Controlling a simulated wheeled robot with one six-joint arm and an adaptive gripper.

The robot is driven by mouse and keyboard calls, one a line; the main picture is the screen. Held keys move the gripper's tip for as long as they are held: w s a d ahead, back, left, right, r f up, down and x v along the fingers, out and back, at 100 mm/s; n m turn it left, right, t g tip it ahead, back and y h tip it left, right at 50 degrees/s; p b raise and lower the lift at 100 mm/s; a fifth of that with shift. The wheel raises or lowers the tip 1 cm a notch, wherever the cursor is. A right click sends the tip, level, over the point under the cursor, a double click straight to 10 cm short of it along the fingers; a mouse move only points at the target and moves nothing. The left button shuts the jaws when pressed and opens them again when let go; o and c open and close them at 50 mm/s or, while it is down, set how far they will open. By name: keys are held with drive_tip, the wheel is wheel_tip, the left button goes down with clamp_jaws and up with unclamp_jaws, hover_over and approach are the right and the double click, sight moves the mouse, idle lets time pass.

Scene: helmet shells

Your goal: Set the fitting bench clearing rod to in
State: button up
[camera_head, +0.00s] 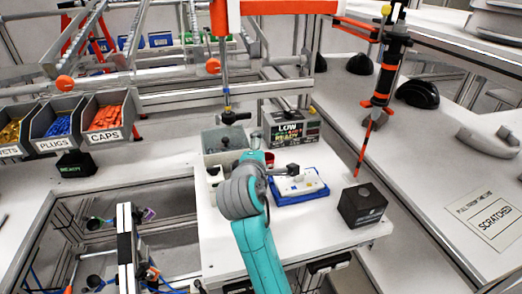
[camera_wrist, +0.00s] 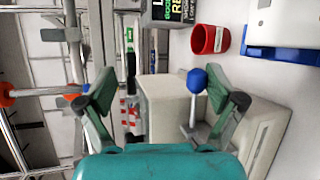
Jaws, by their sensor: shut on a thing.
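In the wrist view a rod with a round blue knob (camera_wrist: 197,80) on a thin metal stem stands at a pale box (camera_wrist: 170,100); I take it for the clearing rod. My gripper (camera_wrist: 158,92) has a finger on either side of it. The knob lies close against the right finger; a gap shows toward the left one. My gripper is shut on this knob, though the contact is hard to see. In the head view my teal arm hides most of the gripper and the knob is not made out there.
A red cup (camera_wrist: 210,40) and a blue tray (camera_head: 302,196) stand near my gripper. A dark cube (camera_head: 362,205) sits at the bench's right corner. A display box (camera_head: 292,128) reading LOW stands behind. A tool hangs at right (camera_head: 384,75).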

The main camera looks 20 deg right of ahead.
drive_tip(key=shift+s+a+r, duration=0.2)
drive_tip(key=shift+s+r, duration=0.1)
drive_tip(key=shift+r, duration=0.45)
drive_tip(key=shift+c, duration=0.3)
drive_tip(key=shift+o, duration=0.2)
drive_tip(key=shift+s+a+r, duration=0.15)
drive_tip(key=shift+s+a, duration=0.05)
drive_tip(key=shift+s, duration=0.35)
drive_tip(key=shift+s+a, duration=0.15)
drive_tip(key=shift+s, duration=0.15)
drive_tip(key=c, duration=0.4)
drive_tip(key=shift+o, duration=0.2)
drive_tip(key=s+a, duration=0.3)
drive_tip(key=s, duration=0.6)
drive_tip(key=shift+a+r, duration=0.25)
drive_tip(key=shift+a, duration=0.1)
drive_tip(key=shift+s, duration=0.15)
